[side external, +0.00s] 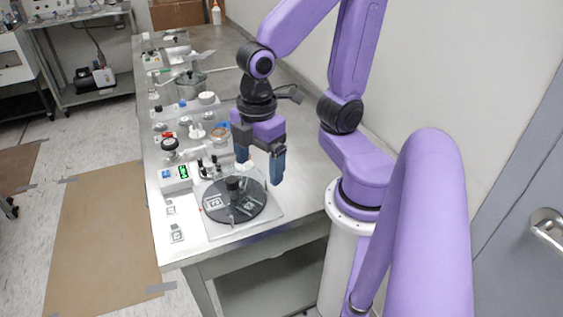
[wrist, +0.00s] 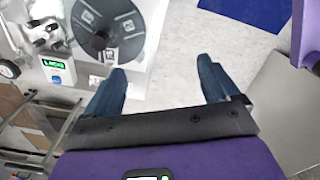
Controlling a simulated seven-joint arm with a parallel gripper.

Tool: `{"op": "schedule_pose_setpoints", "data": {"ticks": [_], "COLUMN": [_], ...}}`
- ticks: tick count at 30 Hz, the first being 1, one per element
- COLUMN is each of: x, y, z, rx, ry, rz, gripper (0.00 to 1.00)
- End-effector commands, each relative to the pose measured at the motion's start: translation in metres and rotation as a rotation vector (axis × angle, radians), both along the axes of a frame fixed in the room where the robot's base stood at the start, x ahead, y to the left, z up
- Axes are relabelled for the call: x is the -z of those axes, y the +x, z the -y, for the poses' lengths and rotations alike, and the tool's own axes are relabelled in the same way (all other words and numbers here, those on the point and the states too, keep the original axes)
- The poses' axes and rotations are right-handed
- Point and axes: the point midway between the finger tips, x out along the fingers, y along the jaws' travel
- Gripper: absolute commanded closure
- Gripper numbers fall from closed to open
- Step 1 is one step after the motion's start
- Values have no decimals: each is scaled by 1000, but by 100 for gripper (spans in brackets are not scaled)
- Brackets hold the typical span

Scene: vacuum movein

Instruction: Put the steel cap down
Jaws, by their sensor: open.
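A dark round disc (side external: 258,207) with square printed markers and a dark upright cylinder (side external: 233,184) on it lies on a light square plate near the table's front edge. In the wrist view the disc (wrist: 122,21) is at the upper left, cut off by the top edge. I cannot tell for sure which piece is the steel cap. My gripper (side external: 261,167) hangs above the disc's far right part, fingers down. In the wrist view my gripper (wrist: 162,72) has its blue fingers wide apart, with only pale floor seen between them and nothing held.
A small box with a green display (side external: 176,177) stands left of the disc. Several small fittings and a grey metal pot (side external: 190,86) stand farther back along the table (side external: 285,123). The table's right side is mostly clear. A wall runs along the right.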

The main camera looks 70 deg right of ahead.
Motion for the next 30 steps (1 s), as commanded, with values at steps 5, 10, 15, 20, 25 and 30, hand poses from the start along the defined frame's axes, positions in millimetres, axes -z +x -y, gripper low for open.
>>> {"op": "schedule_pose_setpoints", "data": {"ticks": [5,10,15,20,25,30], "x": [-2,-2,-2,-2,-2,-2], "y": [-34,-45,-46,-45,-45,-45], "z": [4,6,6,6,6,6], "rx": [73,106,110,110,109,109], "ry": [8,8,7,7,8,8], "rz": [-2,-4,-5,-5,-4,-4], "gripper": [11,11,11,11,11,11]}}
